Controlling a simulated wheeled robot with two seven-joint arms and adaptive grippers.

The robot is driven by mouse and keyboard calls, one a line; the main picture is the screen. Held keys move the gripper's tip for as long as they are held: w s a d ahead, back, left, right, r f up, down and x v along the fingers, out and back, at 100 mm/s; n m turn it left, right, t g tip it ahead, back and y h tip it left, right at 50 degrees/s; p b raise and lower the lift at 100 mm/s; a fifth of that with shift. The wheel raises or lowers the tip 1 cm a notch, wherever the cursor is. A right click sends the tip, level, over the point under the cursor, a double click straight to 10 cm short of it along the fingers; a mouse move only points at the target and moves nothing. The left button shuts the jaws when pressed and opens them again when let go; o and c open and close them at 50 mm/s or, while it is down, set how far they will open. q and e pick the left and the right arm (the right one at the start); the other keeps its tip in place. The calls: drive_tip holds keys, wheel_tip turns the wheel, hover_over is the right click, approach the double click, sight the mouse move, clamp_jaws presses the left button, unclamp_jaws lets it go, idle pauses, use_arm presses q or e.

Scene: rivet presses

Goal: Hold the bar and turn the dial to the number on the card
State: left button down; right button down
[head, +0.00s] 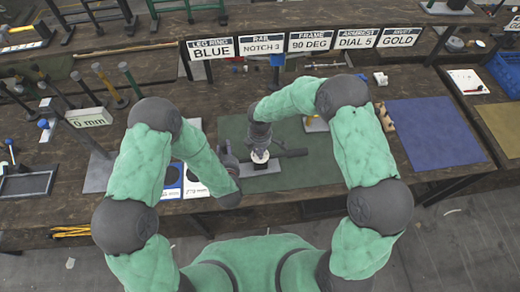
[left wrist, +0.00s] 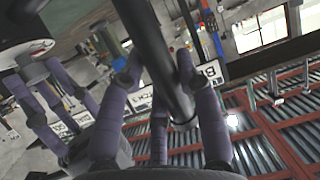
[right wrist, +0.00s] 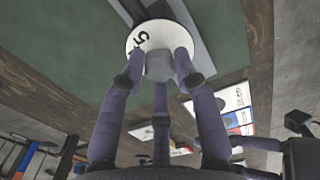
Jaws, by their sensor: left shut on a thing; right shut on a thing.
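The card (head: 356,39) in the head view reads "ARMREST DIAL 5". The white dial (head: 260,157) sits near the bar. My right gripper (head: 260,143) is above the dial, shut on its grey knob (right wrist: 159,65). In the right wrist view the dial plate (right wrist: 150,37) shows a "5" at its left; the fingers hide part of the plate.
Other cards stand in the row, among them "NOTCH 3" (head: 261,45) and "90 DEG" (head: 311,42). A green mat (head: 233,128) lies under the work spot. A blue mat (head: 435,130) is clear at the right.

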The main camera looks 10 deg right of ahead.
drive_tip(key=m, duration=0.5)
drive_tip(key=shift+m, duration=0.4)
drive_tip(key=m, duration=1)
drive_tip(key=shift+m, duration=0.4)
drive_tip(key=m, duration=0.5)
drive_tip(key=shift+m, duration=0.4)
drive_tip(key=c, duration=0.9)
unclamp_jaws()
